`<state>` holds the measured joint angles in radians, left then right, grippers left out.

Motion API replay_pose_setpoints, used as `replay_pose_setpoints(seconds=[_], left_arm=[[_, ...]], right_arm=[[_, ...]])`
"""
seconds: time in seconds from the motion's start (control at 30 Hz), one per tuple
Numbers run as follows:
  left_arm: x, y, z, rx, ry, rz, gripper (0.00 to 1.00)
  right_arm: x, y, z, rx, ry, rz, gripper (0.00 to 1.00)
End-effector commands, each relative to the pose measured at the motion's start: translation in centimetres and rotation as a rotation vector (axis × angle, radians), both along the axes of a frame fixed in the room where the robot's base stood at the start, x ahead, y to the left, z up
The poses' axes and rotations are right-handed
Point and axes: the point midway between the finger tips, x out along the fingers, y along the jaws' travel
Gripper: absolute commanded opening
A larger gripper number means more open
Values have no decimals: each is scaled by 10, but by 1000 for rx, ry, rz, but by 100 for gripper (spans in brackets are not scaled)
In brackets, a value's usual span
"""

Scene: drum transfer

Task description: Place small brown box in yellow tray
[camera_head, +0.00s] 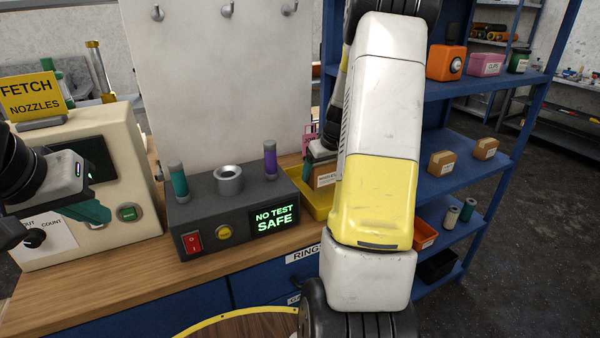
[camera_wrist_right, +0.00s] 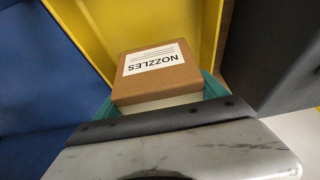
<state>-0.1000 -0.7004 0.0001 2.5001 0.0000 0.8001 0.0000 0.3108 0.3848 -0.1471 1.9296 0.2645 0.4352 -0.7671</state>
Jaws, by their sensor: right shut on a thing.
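The small brown box (camera_wrist_right: 158,75) has a white label reading NOZZLES in the right wrist view. It sits between the teal fingers of my right gripper (camera_wrist_right: 160,98), which is shut on it. In the head view the brown box (camera_head: 325,178) shows partly beside my right arm, over or inside the yellow tray (camera_head: 317,206). I cannot tell whether it touches the tray floor. The yellow tray wall (camera_wrist_right: 88,30) shows beyond the box in the wrist view. My left gripper (camera_head: 92,211), with teal fingers, is at the far left before the beige machine; its opening is unclear.
A grey control box (camera_head: 228,215) reading NO TEST SAFE stands left of the tray on the wooden bench. A sign (camera_head: 35,97) reads FETCH NOZZLES. The blue shelf (camera_head: 460,180) at right holds brown boxes (camera_head: 441,163) and bins. My right arm hides part of the tray.

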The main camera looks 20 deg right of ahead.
Motion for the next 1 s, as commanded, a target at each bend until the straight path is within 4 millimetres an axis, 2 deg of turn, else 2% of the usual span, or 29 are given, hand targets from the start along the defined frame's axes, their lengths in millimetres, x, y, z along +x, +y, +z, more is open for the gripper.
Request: replay_pose_setpoints(seconds=[0.2, 0.53, 0.57, 0.63, 0.67, 0.87, 1.0], left_arm=[[0, 0, 0, 0, 0, 0, 0], [0, 0, 0, 0, 0, 0, 0], [0, 0, 0, 0, 0, 0, 0], [0, 0, 0, 0, 0, 0, 0], [0, 0, 0, 0, 0, 0, 0], [0, 0, 0, 0, 0, 0, 0], [0, 0, 0, 0, 0, 0, 0]], right_arm=[[0, 0, -30, 2, 2, -1, 29], [0, 0, -33, 0, 1, -1, 29], [-1, 0, -34, 1, 2, -1, 84], [0, 0, -33, 0, 1, 0, 97], [0, 0, -33, 0, 1, 0, 100], [0, 0, -33, 0, 1, 0, 100], [-2, 0, -24, -1, -2, 0, 100]])
